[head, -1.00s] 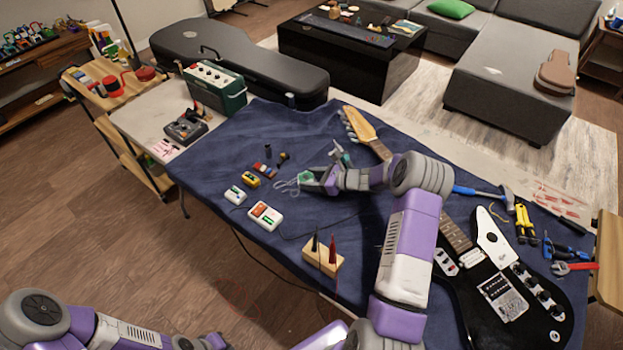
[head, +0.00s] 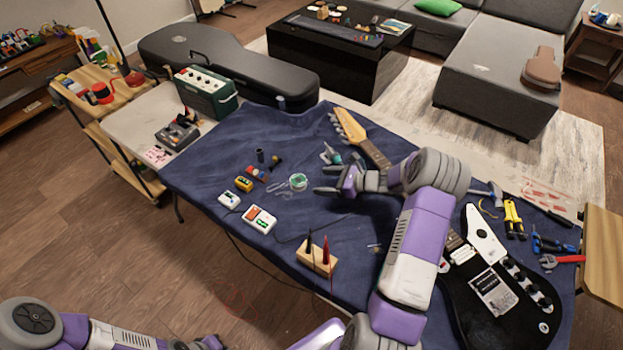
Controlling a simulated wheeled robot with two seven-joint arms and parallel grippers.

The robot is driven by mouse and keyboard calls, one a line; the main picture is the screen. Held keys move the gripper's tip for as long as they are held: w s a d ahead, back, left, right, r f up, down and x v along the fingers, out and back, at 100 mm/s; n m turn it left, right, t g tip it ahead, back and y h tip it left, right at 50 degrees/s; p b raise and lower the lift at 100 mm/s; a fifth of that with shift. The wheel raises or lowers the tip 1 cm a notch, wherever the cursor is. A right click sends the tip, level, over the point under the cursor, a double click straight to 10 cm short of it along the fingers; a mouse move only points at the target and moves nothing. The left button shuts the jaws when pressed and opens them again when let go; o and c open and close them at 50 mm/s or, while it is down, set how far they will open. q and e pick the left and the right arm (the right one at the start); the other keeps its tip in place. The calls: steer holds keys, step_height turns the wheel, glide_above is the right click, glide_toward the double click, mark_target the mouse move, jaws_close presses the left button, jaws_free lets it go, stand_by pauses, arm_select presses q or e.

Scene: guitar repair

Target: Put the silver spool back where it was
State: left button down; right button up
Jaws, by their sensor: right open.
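The spool (head: 298,182) is a small round thing with a pale silver rim and green in its middle. It rests on the dark blue cloth (head: 215,160), near the middle of the table. My right gripper (head: 323,181) is open and empty, just to the right of the spool, with its fingers pointing left towards it. A small gap shows between the fingertips and the spool. Part of my left arm shows at the bottom left, but I cannot make out its gripper.
Thin loose wire (head: 279,191) lies left of the spool. A yellow box (head: 244,184), a red-and-green-marked white meter (head: 260,219) and a wooden block with probes (head: 317,259) are nearby. The guitar neck (head: 362,138) lies behind my right gripper; the black guitar body (head: 470,312) is at right.

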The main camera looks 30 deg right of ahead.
steer(key=shift+v, duration=1.75)
steer(key=shift+r+p, duration=0.1)
steer(key=shift+p, duration=0.2)
